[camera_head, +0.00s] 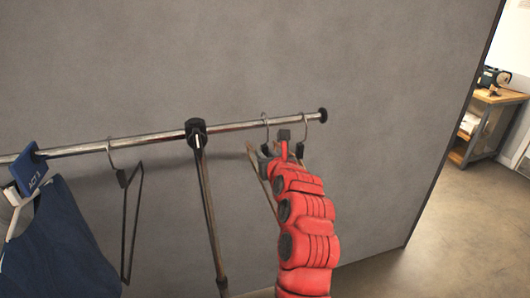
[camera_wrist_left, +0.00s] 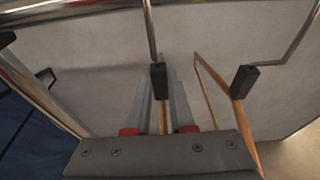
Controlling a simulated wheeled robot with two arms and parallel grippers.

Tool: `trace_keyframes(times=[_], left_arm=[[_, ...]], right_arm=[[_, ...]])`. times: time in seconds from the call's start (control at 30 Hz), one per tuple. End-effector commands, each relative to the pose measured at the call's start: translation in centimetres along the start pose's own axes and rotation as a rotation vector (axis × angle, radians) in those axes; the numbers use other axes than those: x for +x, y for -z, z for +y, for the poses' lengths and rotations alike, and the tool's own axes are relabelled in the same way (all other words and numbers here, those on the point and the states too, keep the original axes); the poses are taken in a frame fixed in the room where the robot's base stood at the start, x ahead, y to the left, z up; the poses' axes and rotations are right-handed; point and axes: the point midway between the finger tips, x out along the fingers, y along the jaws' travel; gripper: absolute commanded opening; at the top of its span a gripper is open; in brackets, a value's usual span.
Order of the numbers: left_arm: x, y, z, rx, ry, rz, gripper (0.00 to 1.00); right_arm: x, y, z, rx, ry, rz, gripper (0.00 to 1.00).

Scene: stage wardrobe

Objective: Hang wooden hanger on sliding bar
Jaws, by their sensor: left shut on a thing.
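My left gripper (camera_head: 272,155) comes up from below on the red arm, just under the right end of the metal bar (camera_head: 160,139). In the left wrist view its two fingers (camera_wrist_left: 160,105) are shut on a wooden hanger (camera_wrist_left: 163,118) just below its black collar. The tan wood of a hanger also shows in the head view (camera_head: 256,170), partly hidden by my arm. A hook (camera_head: 266,128) meets the bar there; I cannot tell whether it rests on it. A second wooden hanger (camera_wrist_left: 208,80) with a black collar stands to the right. My right gripper is not in view.
A black clamp and upright post (camera_head: 197,138) support the bar. Left of it hang a thin dark hanger (camera_head: 128,215) and a dark blue garment (camera_head: 55,240) beside a blue tag (camera_head: 30,172). A black cap (camera_head: 322,115) ends the bar. A grey wall stands behind.

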Motion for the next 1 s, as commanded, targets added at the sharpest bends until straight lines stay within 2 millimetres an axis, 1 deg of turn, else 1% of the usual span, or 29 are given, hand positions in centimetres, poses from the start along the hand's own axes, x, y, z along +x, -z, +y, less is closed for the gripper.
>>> trace_keyframes(times=[0.27, 0.47, 0.5, 0.67, 0.7, 1.0], left_arm=[[0.23, 0.91, 0.01, 0.001, 0.0, 0.0, 0.0], [0.2, 0.79, 0.01, 0.0, 0.0, 0.0, 0.0], [0.2, 0.79, 0.01, 0.0, 0.0, 0.0, 0.25], [0.2, 0.79, 0.01, 0.0, 0.0, 0.0, 0.54], [0.2, 0.79, 0.01, 0.0, 0.0, 0.0, 0.56], [0.06, 0.83, -0.01, -0.001, 0.0, 0.0, 0.56]], right_arm=[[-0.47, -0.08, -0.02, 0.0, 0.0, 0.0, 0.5], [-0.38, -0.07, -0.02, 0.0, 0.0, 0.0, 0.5], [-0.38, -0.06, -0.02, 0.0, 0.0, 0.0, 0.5], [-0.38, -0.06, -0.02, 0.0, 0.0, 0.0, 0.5], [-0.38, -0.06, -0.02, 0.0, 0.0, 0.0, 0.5], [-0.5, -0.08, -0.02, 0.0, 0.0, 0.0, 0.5]])
